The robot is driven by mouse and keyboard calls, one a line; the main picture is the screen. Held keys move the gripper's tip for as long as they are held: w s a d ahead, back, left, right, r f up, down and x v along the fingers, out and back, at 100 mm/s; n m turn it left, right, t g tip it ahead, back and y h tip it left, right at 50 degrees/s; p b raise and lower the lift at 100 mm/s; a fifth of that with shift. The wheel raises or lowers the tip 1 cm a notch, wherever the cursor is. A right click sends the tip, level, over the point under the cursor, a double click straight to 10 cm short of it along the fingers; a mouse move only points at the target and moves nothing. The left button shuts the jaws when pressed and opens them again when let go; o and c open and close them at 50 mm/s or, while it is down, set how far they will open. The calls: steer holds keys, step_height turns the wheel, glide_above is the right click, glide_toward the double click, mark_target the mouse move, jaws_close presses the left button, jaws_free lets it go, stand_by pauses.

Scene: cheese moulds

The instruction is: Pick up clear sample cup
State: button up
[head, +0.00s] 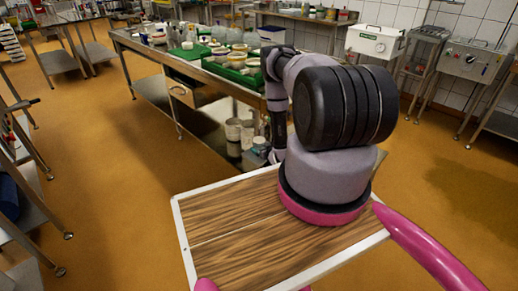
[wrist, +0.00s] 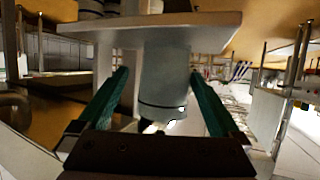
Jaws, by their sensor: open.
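I cannot make out the clear sample cup for sure in either view. Small pale and clear vessels (head: 222,33) stand toward the back of the long steel table (head: 150,50) in the head view, too small to tell apart. My gripper (wrist: 158,78) shows in the wrist view with its two green fingers spread apart. No object is held between them. A pale grey column, apparently part of my own body, stands behind the gap. In the head view my folded arm hides the gripper and part of the table's right end.
Green trays with white moulds (head: 237,60) crowd the steel table. Buckets (head: 233,130) stand on its lower shelf. A white box (head: 375,42) and a steel machine (head: 467,60) stand along the back wall. A steel rack (head: 25,160) is at left. Open orange floor (head: 110,150) lies between.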

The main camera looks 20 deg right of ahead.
steer(key=x, duration=0.5)
steer(key=shift+a+f, duration=0.1)
steer(key=shift+a, duration=0.15)
steer(key=shift+w, duration=0.1)
jaws_close()
